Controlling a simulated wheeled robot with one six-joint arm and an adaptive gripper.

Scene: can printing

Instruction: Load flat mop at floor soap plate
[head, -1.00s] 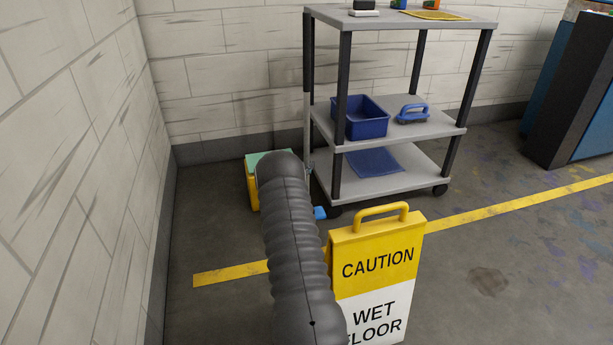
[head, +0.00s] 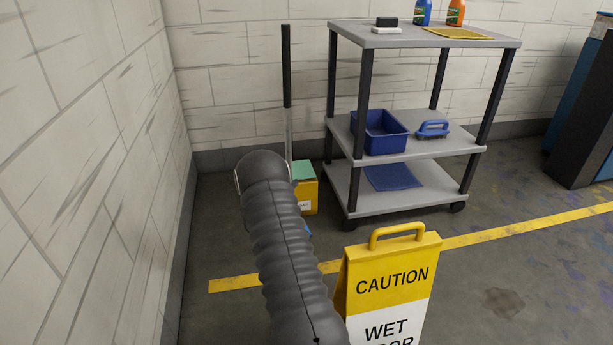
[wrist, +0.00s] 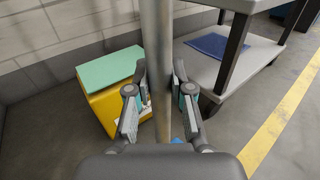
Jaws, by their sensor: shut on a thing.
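The flat mop stands upright, with a black grip (head: 287,65) on top and a grey metal pole (head: 289,130) below. In the wrist view the pole (wrist: 157,50) passes between the fingers of my gripper (wrist: 160,92), which is shut on it. A bit of blue at the pole's foot (wrist: 177,141) is probably the mop head; it is mostly hidden. A yellow box with a green top (wrist: 112,70) stands on the floor just left of the pole; it also shows in the head view (head: 306,190). I cannot tell which thing is the floor soap plate.
A grey cart (head: 420,40) stands right of the mop, holding a blue bin (head: 385,140), a blue-handled brush (head: 432,129) and a blue cloth (head: 392,178). A yellow caution sign (head: 390,280) stands in front. A brick wall (head: 80,150) bounds the left side.

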